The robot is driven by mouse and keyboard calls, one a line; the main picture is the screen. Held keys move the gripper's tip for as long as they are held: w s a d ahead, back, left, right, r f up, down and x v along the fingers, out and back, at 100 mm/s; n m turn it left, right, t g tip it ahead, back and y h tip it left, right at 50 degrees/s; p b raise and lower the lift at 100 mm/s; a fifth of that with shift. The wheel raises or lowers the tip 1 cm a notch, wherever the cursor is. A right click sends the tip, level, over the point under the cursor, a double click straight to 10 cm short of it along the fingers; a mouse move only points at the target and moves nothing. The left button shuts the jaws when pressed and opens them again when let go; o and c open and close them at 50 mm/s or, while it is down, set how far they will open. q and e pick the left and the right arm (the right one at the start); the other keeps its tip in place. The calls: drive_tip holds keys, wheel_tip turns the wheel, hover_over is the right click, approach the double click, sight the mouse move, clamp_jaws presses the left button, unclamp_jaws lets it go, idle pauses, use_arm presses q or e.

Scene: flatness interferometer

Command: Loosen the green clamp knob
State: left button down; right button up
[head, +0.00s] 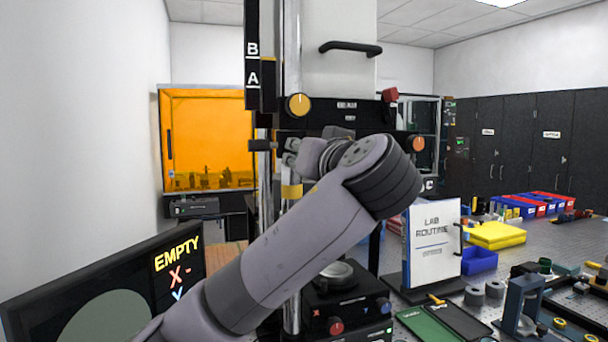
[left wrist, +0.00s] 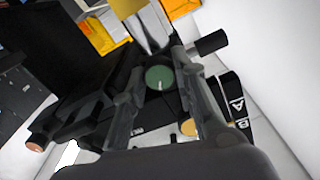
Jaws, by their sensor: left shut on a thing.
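The green clamp knob (left wrist: 159,77) shows in the left wrist view as a round green face with a pale mark, between the two fingers of my left gripper (left wrist: 160,72). The fingers are closed on its sides. In the head view my left gripper (head: 289,156) is at the chrome column (head: 291,235) of the instrument, and the green knob is hidden there. My right gripper is in neither view.
A yellow-faced knob (head: 298,105) sits just above my gripper. An orange knob (head: 417,143) and a red knob (head: 390,95) are to the right. A monitor (head: 105,290) stands low at left, and a lab binder (head: 433,240) at right.

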use_arm(q)
drive_tip(key=m+b, duration=0.1)
drive_tip(key=m, duration=1.1)
drive_tip(key=shift+d+r+b, duration=0.1)
drive_tip(key=shift+b, duration=0.25)
drive_tip(key=c, duration=1.3)
unclamp_jaws()
